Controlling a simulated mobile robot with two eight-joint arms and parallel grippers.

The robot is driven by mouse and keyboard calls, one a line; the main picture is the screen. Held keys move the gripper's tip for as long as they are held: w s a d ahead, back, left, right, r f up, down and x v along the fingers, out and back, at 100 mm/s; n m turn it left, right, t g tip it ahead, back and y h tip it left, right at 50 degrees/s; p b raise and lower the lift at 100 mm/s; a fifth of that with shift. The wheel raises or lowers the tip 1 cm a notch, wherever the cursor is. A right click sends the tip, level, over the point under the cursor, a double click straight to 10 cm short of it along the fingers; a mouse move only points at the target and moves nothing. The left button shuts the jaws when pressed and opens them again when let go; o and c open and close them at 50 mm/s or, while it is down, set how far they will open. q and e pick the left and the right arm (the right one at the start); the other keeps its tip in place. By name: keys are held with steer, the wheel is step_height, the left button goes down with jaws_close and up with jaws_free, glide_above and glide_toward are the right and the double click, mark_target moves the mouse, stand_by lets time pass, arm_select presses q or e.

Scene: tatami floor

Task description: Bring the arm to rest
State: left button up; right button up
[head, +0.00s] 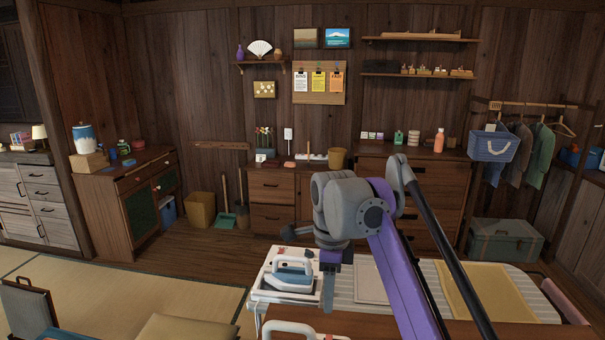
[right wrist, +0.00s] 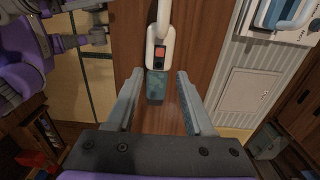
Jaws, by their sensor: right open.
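My right arm reaches in from the lower right of the head view. Its right gripper (head: 328,298) hangs downward beside the white iron stand, partly hidden by its own links. In the right wrist view the right gripper (right wrist: 160,92) is open, with its two fingers spread and nothing held. A white-handled item (right wrist: 160,45) with a red patch and a teal-grey end (right wrist: 156,88) shows just ahead of and between the fingertips; I cannot tell how far below them it is. My left gripper is not shown clearly in either view.
An iron (head: 290,275) sits on a white stand at the left end of the ironing surface. A pale square (head: 368,282) and a yellow cloth (head: 480,292) lie to the right. Another white handle (head: 290,329) shows at the bottom edge. Open tatami (head: 190,300) lies left.

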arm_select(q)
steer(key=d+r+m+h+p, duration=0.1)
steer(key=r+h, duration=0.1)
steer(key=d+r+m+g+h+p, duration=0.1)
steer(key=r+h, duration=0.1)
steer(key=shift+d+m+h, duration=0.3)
arm_select(e)
steer(key=s+d+f+n+t+p, duration=0.2)
steer(key=s+d+n, duration=0.5)
steer(key=s+n, duration=0.15)
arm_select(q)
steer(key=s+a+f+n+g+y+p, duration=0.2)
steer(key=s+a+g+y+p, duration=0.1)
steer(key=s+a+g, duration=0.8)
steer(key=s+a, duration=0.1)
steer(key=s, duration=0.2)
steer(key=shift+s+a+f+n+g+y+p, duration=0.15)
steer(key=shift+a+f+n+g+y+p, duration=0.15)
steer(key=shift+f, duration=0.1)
arm_select(e)
steer(key=s+d+f+n+t, duration=0.1)
steer(key=s+d+f+n, duration=0.1)
steer(key=s+f+n, duration=0.3)
steer(key=s+d+f+n+t, duration=0.2)
steer(key=s+f+n, duration=0.4)
steer(key=s+f, duration=0.3)
steer(key=s+d, duration=0.1)
steer(key=s, duration=0.2)
steer(key=shift+s+d+f, duration=0.15)
steer(key=shift+s, duration=0.05)
